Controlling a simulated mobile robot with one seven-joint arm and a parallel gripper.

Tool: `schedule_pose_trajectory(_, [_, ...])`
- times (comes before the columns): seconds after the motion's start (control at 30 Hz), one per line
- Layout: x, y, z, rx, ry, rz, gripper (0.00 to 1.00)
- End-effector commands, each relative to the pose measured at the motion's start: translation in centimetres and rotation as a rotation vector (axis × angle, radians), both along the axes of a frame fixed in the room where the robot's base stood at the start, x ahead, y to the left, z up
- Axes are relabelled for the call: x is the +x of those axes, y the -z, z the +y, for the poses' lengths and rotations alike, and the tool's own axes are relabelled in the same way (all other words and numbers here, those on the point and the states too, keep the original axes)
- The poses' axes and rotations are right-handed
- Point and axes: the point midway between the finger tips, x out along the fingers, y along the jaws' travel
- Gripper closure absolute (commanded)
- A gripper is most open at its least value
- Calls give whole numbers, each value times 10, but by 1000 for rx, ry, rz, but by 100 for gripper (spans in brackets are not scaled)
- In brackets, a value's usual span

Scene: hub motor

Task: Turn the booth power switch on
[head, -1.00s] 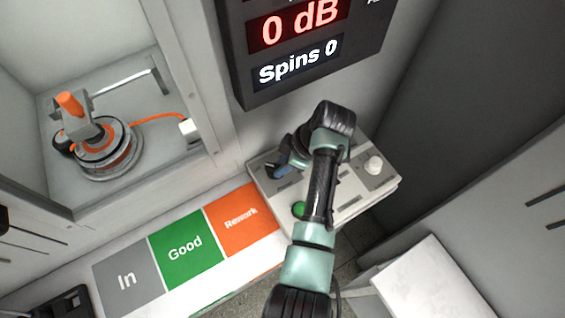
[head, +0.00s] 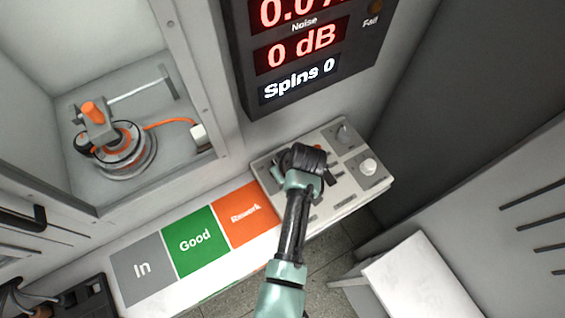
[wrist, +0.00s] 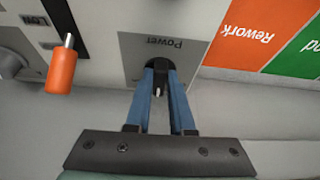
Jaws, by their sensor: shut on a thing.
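The booth power switch (wrist: 157,91) shows in the wrist view as a small pale tip on a dark part, by the upside-down "Power" label on the grey panel (wrist: 138,66). My gripper (wrist: 162,68) has blue fingers close together around the switch, shut on it. The fingers hide most of the switch, so I cannot tell whether it is on or off. In the head view my arm covers the left part of the control box (head: 330,205), and the switch is hidden there.
An orange-handled lever (wrist: 62,65) stands beside the gripper in the wrist view. In, Good and Rework mats (head: 195,240) lie left of the box. A dark display (head: 305,50) above reads "0 dB" and "Spins 0". The booth (head: 115,145) holds a motor fixture.

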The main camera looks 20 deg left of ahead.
Motion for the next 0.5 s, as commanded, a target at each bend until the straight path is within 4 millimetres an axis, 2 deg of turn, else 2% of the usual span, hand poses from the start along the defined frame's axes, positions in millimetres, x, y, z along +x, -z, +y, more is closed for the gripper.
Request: schedule_pose_trajectory(0.5, [-5, -2, 7, -2, 479, -2, 100])
